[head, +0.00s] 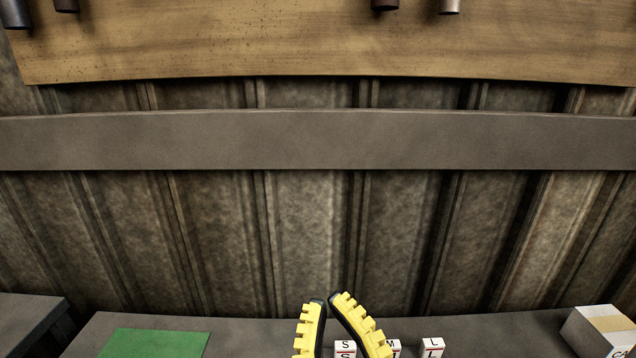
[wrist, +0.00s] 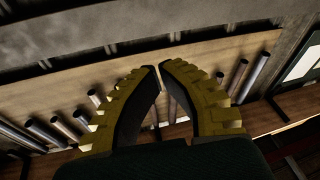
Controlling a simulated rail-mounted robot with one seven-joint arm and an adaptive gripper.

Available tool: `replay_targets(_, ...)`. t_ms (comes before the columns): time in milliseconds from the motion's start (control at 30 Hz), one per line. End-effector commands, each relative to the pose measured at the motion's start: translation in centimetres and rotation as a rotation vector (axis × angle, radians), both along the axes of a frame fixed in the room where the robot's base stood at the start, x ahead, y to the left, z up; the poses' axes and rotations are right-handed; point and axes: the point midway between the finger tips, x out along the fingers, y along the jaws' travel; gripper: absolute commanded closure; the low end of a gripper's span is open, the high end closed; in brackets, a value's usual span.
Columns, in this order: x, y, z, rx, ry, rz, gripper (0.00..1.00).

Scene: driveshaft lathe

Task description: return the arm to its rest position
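My gripper (head: 327,299) shows at the bottom centre of the head view, its two yellow ribbed fingers pointing up. The black-lined fingertips nearly meet. In the wrist view the gripper (wrist: 158,68) also has its fingertips curved in close together, with nothing held between them. The rest of my arm is out of the head view.
White blocks marked S (head: 345,349) and L (head: 433,347) stand on a grey bench (head: 500,335), with an M block (head: 394,345) partly hidden by a finger. A green mat (head: 155,343) lies left, a box (head: 600,330) right.

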Motion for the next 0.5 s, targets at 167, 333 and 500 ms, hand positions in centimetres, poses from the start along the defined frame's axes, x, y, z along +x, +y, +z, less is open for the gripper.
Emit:
replay_targets(167, -3.3, -7.5, 3.1, 0.176, -0.097, -0.285, 1.00)
replay_targets(333, -3.1, -7.2, 10.1, 0.212, -0.089, -0.259, 1.00)
replay_targets(500, -3.1, -7.1, 16.7, 0.213, -0.087, -0.258, 1.00)
